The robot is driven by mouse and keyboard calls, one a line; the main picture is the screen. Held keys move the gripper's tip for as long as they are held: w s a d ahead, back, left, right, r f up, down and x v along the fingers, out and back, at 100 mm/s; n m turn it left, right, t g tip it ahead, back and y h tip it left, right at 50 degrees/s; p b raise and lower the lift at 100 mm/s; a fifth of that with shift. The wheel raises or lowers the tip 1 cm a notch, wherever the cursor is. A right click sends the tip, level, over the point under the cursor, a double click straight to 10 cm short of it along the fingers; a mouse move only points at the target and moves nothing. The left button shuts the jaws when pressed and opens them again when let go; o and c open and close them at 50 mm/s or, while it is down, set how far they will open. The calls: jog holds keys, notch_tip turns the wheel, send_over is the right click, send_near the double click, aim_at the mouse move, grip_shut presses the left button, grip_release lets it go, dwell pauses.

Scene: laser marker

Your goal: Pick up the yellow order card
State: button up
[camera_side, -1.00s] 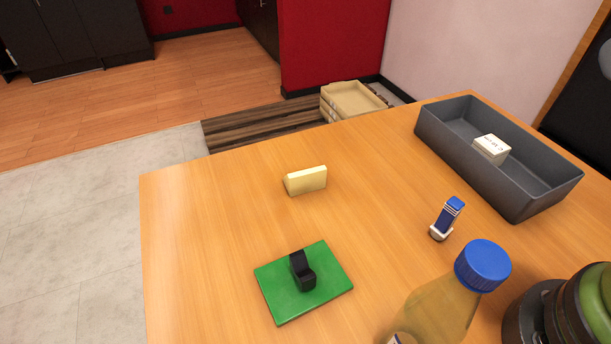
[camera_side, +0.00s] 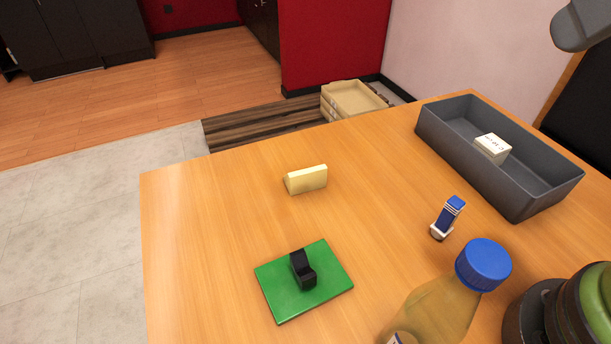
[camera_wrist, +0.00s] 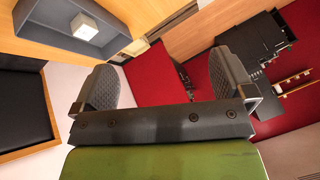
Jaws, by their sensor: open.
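The yellow order card (camera_side: 306,179) is a small pale-yellow folded or wedge-shaped piece standing on the wooden table, left of centre in the side view. Nothing touches it. I cannot make it out in the wrist view. My gripper (camera_wrist: 166,82) shows in the wrist view with its two dark ribbed fingers wide apart and nothing between them.
On the table (camera_side: 215,225) are a green plate (camera_side: 283,302) with a black holder (camera_side: 303,270), a small blue-and-white item (camera_side: 448,217) and a blue-capped bottle (camera_side: 440,305). A grey tray (camera_side: 525,207) holds a white box (camera_side: 492,148). Wood around the card is clear.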

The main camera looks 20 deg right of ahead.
jog(key=w+a+f+g, duration=0.1)
jog(key=w+a+f, duration=0.15)
jog(key=w, duration=0.65)
jog(key=n+g+h, duration=0.1)
jog(key=n+h, duration=0.1)
jog(key=n, duration=0.1)
send_near(309, 175)
jog(key=x, duration=0.5)
jog(key=shift+a+f, duration=0.1)
jog(key=shift+x, duration=3)
jog(key=shift+c, duration=0.2)
